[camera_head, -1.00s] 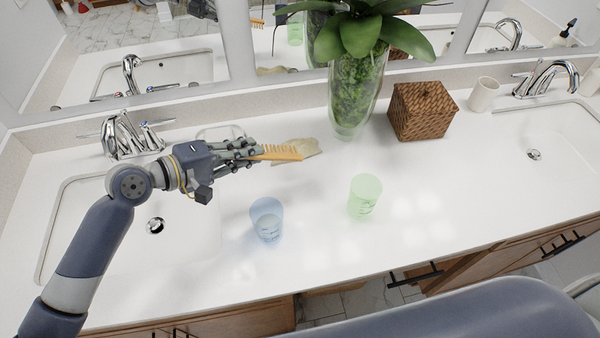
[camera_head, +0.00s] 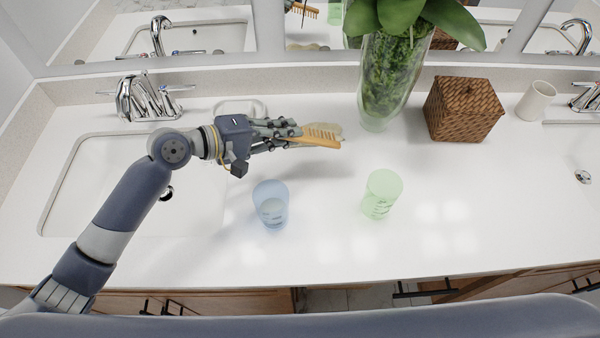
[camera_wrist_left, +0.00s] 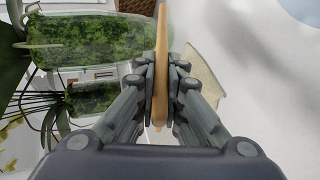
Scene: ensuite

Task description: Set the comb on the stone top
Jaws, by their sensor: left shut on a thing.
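The wooden comb (camera_head: 322,137) is held in my left gripper (camera_head: 290,133) and sticks out to the right, over the white stone top (camera_head: 330,225). In the left wrist view the comb (camera_wrist_left: 162,50) stands edge-on between the two fingers of the left gripper (camera_wrist_left: 161,85), which are shut on it. The comb appears above the counter; the exact gap cannot be told. It partly hides a beige, flat object behind it, which also shows in the left wrist view (camera_wrist_left: 204,82). My right gripper is not in view.
A blue cup (camera_head: 271,206) and a green cup (camera_head: 381,194) stand in front of the comb. A glass vase with a plant (camera_head: 392,80), a wicker box (camera_head: 463,108) and a white cup (camera_head: 536,101) stand behind to the right. A sink (camera_head: 90,185) lies left.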

